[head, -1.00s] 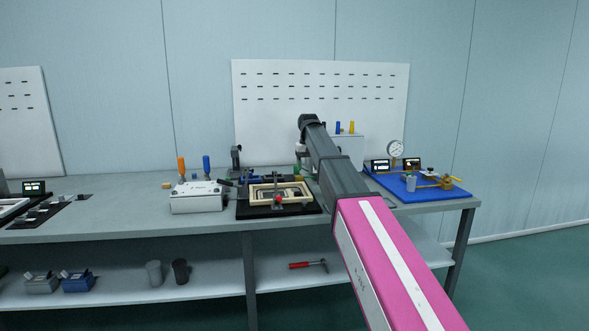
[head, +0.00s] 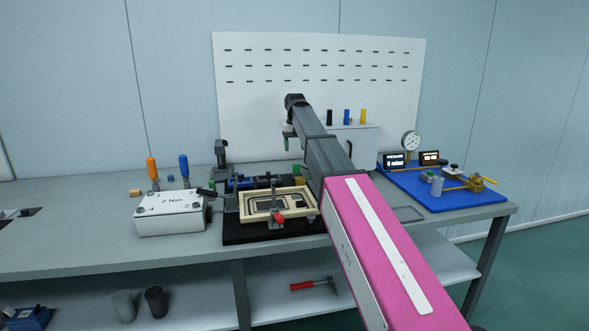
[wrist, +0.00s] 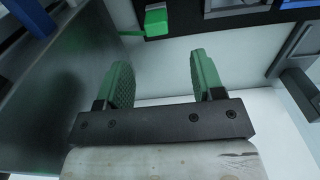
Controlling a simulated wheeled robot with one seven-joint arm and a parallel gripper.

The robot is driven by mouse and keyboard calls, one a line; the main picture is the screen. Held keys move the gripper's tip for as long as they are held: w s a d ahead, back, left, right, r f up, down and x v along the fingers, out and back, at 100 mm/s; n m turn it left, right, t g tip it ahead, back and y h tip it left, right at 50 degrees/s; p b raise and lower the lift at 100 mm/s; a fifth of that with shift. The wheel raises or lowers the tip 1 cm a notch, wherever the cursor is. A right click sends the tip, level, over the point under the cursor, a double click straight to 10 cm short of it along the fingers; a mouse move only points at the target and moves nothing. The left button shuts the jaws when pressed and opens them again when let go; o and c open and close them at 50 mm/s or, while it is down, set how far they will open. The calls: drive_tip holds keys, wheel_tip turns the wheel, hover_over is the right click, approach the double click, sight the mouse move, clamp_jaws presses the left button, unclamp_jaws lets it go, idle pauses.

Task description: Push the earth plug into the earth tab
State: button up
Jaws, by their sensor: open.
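My gripper (wrist: 160,62) is open and empty in the wrist view, with its two green ribbed fingers apart. A small green block (wrist: 156,21) lies beyond the fingertips, near the top of that view, beside a dark panel edge. It may be the earth plug or part of the earth connection; I cannot tell which. In the head view my gripper (head: 287,141) hangs small at the far end of my arm, above the back of the bench fixture. A small green piece (head: 298,170) shows below it, partly hidden by my arm. I cannot make out the earth tab.
A black-based fixture with a cream frame (head: 248,206) and a red-tipped clamp stands on the bench. A white box (head: 170,214) is to its left. A blue board (head: 430,189) with a gauge is at right. In the wrist view a grey plate (wrist: 60,90) stands close at left.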

sight(296, 174)
drive_tip(key=f, duration=1)
drive_tip(key=shift+s+d+f, duration=0.1)
drive_tip(key=shift+s+d, duration=0.05)
drive_tip(key=shift+d, duration=0.1)
drive_tip(key=c, duration=1)
